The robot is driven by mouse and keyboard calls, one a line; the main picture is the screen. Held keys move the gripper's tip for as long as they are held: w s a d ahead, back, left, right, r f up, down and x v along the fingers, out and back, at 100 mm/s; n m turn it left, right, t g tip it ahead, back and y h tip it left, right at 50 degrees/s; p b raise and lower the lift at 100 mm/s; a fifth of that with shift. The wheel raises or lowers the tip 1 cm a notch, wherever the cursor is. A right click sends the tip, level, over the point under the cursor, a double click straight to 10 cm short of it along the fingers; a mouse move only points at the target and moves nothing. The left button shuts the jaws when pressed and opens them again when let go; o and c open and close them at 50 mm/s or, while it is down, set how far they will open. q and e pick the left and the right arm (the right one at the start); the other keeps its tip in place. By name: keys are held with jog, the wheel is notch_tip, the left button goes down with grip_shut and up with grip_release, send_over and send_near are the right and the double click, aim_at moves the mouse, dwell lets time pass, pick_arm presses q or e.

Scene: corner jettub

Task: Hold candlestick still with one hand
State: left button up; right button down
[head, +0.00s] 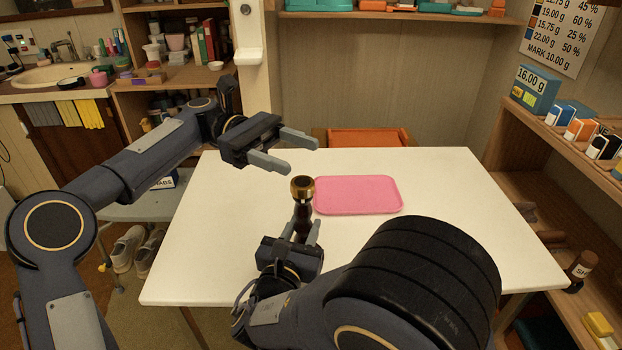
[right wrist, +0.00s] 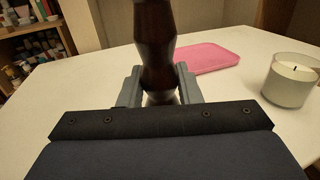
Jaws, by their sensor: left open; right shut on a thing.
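The candlestick (head: 303,211) is dark brown with a brass-coloured cup on top. It stands upright at the white table, left of the pink tray. My right gripper (head: 302,231) is shut on its lower part. In the right wrist view the turned dark shaft (right wrist: 156,45) rises between the two grey fingers (right wrist: 158,85); its top is out of that view. My left gripper (head: 292,151) is open and empty, above and behind the candlestick, with its fingers pointing right. The candlestick's base is hidden behind my right gripper in the head view.
The pink tray (head: 358,194) lies empty on the white table (head: 450,200). A white candle in a glass (right wrist: 291,80) stands on the table in the right wrist view; my right arm hides that area in the head view. Shelves (head: 560,140) with small boxes line the right side.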

aim_at(312, 187)
pick_arm(q)
jog(key=w+a+f+n+t+h, duration=0.1)
jog(key=a+f+n+t+h, duration=0.2)
jog(key=a+f+n+t, duration=0.45)
jog(key=shift+m+t, duration=0.45)
jog(key=shift+t, duration=0.4)
jog(key=d, duration=1.1)
jog(key=shift+s+d, duration=0.1)
jog(key=shift+s, duration=0.2)
jog(key=c, duration=1)
